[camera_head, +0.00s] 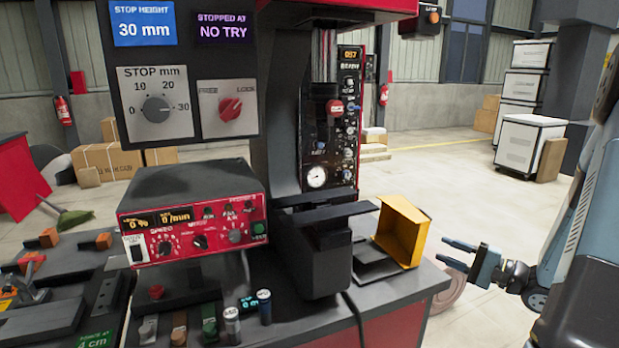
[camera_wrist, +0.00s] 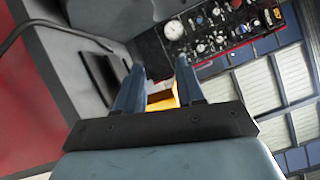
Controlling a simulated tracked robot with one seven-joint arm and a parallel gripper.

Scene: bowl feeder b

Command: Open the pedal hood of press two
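A yellow, box-like part (camera_head: 402,232), which may be the pedal hood, stands on the right end of the dark bench beside the press (camera_head: 318,160). Its open side faces left, towards dark flat plates (camera_head: 375,262). No pedal can be made out. My gripper (camera_head: 443,251) is to the right of the yellow part, apart from it, with its fingers pointing left. In the wrist view, my gripper (camera_wrist: 156,72) has its fingers spread with nothing held. A piece of the yellow part (camera_wrist: 160,97) shows between and beyond them.
A red control box (camera_head: 195,215) and a panel with knobs (camera_head: 180,75) stand left of the press. Small cans (camera_head: 264,305) and coloured levers stand at the bench front. The floor right of the bench is open, with white cabinets (camera_head: 525,143) farther back.

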